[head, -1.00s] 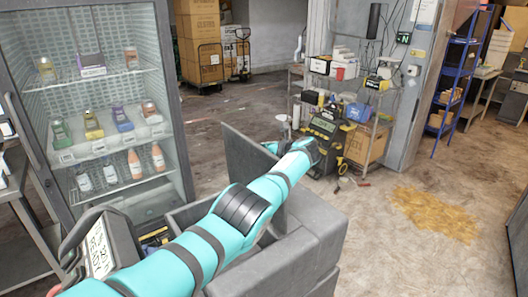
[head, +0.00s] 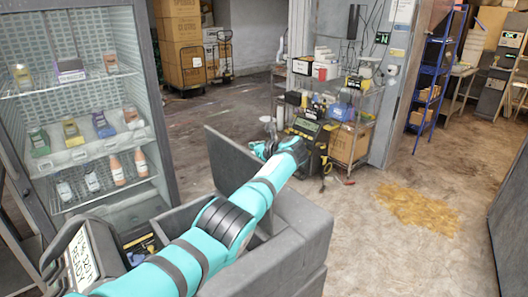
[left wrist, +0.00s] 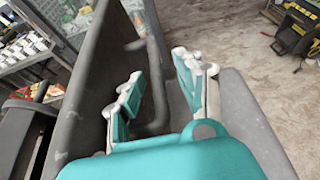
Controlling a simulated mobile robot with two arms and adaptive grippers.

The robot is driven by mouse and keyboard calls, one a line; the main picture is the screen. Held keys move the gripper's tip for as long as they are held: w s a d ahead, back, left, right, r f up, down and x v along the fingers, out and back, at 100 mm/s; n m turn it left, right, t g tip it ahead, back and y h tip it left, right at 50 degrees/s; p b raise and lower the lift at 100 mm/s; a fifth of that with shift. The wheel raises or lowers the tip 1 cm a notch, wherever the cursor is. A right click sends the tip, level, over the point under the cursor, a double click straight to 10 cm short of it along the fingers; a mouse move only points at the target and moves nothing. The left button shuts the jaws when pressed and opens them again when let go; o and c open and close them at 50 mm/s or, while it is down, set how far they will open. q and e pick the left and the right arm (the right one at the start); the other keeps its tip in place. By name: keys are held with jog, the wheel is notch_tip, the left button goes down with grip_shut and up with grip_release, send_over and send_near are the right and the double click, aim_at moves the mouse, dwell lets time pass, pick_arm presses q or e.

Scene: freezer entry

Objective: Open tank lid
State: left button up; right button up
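The tank (head: 300,225) is a grey box in the lower middle of the head view. Its flat grey lid (head: 225,165) stands raised and steeply tilted at its left side. My left arm reaches across the tank, and the left gripper (head: 264,149) is at the far end, just right of the lid's upper edge. In the left wrist view, the gripper (left wrist: 158,85) has its teal fingers spread apart. The lid (left wrist: 75,100) is a dark panel beside the left finger. A grey bar shows between the fingers; I see no grip on it. My right gripper is out of view.
A glass-door cabinet (head: 90,120) with bottles stands at the left. A monitor unit (head: 85,265) is at the lower left. A wire cart (head: 330,100) holds boxes behind the tank. Open floor (head: 370,235) with a yellow stain (head: 420,208) lies to the right.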

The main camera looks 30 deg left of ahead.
pick_arm(q)
jog(key=v, duration=1)
jog(key=shift+d, duration=0.35)
jog(key=shift+s+r, duration=0.15)
